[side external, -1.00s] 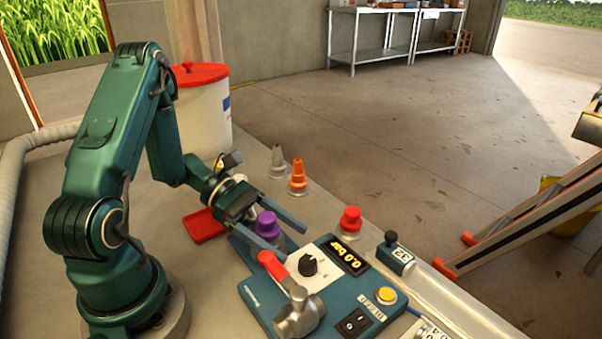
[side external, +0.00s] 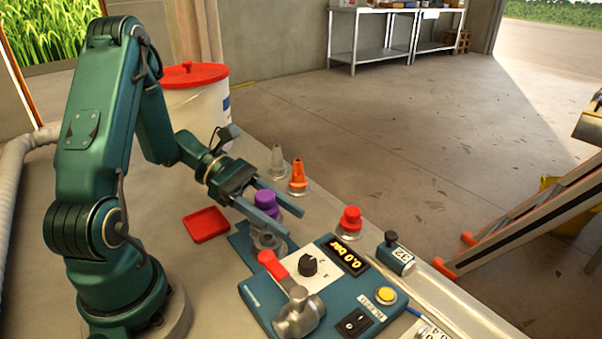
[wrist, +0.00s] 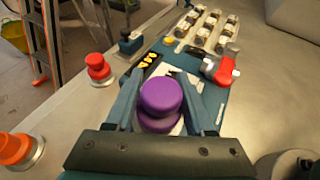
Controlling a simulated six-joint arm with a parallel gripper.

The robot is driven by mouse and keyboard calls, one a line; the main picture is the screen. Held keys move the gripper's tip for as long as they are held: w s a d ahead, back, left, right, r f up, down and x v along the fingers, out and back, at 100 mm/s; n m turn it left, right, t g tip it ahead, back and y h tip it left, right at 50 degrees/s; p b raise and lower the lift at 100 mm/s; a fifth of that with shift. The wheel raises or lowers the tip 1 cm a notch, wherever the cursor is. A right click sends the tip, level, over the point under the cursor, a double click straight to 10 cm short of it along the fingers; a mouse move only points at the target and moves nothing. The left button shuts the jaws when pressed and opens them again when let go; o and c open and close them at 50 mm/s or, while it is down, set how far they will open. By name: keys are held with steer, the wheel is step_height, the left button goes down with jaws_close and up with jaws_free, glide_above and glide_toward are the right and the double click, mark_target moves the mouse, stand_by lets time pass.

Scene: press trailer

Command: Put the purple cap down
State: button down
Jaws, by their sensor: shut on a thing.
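The purple cap (side external: 264,199) is a stepped round knob. It sits between the two fingers of my gripper (side external: 288,219), which is shut on it. In the side view it is raised above a pale metallic round base (side external: 268,238) behind the control panel. In the wrist view the purple cap (wrist: 160,95) fills the space between the fingers of my gripper (wrist: 163,78), hiding much of what lies under it.
A teal control panel (side external: 257,296) with a red-handled valve (side external: 272,264) is just in front. A red cap (side external: 350,218), an orange cap (side external: 298,176) and a grey cap (side external: 278,162) stand nearby. A red tray (side external: 206,224) lies left, with bare bench around it.

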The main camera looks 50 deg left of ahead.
step_height(320, 180, up, 5)
steer(key=w+a+f+n+t+y, duration=0.2)
steer(key=w+a+n+t+y, duration=0.15)
steer(key=w+a, duration=0.85)
glide_above(335, 209)
steer(key=shift+n+t, duration=0.35)
steer(key=shift+n, duration=0.1)
step_height(335, 209, down, 7)
steer(key=shift+r, duration=0.1)
steer(key=shift+f, duration=2.05)
steer(key=shift+f+h, duration=0.1)
steer(key=shift+h, duration=0.15)
steer(key=c, duration=0.5)
jaws_free()
steer(key=shift+c, duration=0.2)
